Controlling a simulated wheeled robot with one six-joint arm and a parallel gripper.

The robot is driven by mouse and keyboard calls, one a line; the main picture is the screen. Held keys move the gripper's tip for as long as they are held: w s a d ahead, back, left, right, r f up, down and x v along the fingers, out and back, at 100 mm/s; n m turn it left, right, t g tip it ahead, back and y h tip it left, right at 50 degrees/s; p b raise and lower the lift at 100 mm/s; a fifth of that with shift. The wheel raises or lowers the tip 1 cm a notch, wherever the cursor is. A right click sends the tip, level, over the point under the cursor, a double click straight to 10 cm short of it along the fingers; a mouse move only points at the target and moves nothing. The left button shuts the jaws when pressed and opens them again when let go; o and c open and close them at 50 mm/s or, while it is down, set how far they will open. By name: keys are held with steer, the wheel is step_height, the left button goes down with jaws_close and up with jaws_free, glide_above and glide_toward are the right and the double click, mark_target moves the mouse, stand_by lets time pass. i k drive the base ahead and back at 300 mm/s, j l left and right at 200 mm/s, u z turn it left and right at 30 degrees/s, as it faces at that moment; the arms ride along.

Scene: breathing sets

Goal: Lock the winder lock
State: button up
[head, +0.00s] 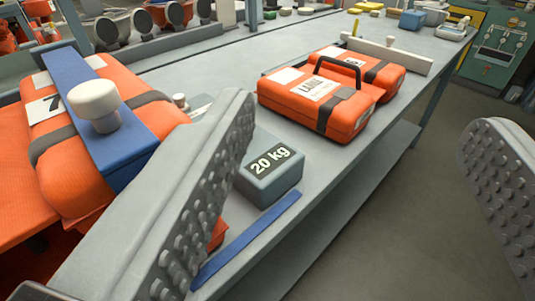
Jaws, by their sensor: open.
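I cannot tell for certain which part is the winder lock. A white round knob (94,103) stands on a blue flat bar (75,85) at the left. The bar lies across an orange pack (48,150) with dark straps and a number label partly hidden by the bar. My gripper (358,125) is open, its two studded grey fingers wide apart with nothing between them. The left finger is in front of the bench and hides part of it, just right of the knob in the picture. The right finger is over the floor side.
A grey 20 kg weight (268,172) sits on the long grey bench (225,70), with a blue strip (245,240) near its front edge. Orange cases (318,98) stand farther back. A green panel (497,52) is at the far right. The floor (400,225) right of the bench looks clear.

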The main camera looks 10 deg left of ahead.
mark_target(179, 99)
steer(key=u, duration=0.45)
steer(key=l+u, duration=0.3)
steer(key=l, duration=0.15)
steer(key=k+l+u, duration=0.1)
steer(key=l+u, duration=0.2)
steer(key=l, duration=0.15)
steer(key=k+l+u, duration=0.1)
steer(key=l+u, duration=0.25)
steer(key=i+l, duration=0.1)
steer(key=l, duration=0.25)
steer(key=i+l, duration=0.15)
steer(key=l, duration=0.15)
steer(key=i+l, duration=0.1)
steer(key=l, duration=0.25)
steer(key=z, duration=0.05)
